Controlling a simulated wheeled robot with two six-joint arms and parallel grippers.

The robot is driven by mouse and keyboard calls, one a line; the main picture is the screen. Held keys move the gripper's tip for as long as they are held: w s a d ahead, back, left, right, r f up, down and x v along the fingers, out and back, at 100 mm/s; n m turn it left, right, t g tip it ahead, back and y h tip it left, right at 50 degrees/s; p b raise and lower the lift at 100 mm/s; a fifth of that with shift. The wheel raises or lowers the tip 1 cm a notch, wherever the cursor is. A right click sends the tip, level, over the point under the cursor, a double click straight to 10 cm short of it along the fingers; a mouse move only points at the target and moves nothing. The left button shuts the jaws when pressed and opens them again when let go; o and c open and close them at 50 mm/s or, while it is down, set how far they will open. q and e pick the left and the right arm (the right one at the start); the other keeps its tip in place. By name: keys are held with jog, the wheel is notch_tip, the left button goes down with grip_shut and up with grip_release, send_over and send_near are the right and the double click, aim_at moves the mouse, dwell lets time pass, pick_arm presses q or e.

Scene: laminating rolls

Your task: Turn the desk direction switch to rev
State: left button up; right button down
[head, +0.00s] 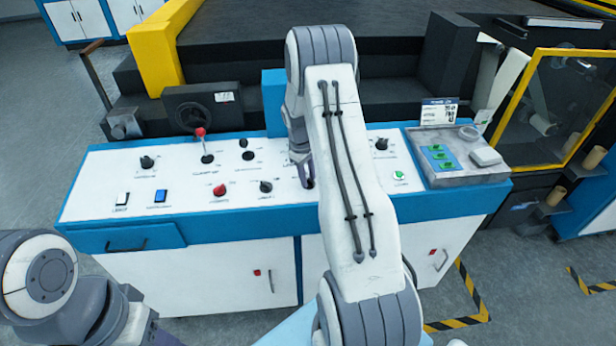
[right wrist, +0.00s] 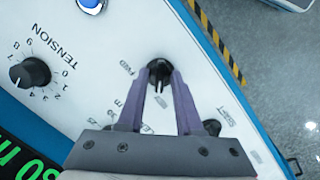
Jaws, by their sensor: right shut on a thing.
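The desk (head: 110,170) is a white sloped panel with a blue edge and several knobs. My right gripper (head: 305,178) reaches down onto the middle of this panel. In the right wrist view its two purple fingers (right wrist: 160,92) are closed around a small black knob (right wrist: 160,68), which appears to be the direction switch. A white line shows on the knob between the fingers. My arm hides part of the panel in the head view. My left arm shows at lower left, with its gripper out of view.
A black tension dial (right wrist: 30,73) and another black knob (right wrist: 212,127) are near my right gripper. A red-topped lever (head: 203,140) stands further left on the panel. A grey tray (head: 465,178) with green buttons is at the right end.

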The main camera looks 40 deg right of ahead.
dwell(0.3)
jog(key=shift+d, duration=0.1)
jog(key=c, duration=0.9)
grip_release()
notch_tip(320, 180, up, 10)
jog(key=a+b, duration=0.1)
jog(key=b, duration=0.1)
jog(key=shift+a+r, duration=0.2)
jog(key=shift+r, duration=0.05)
jog(key=shift+w, duration=0.1)
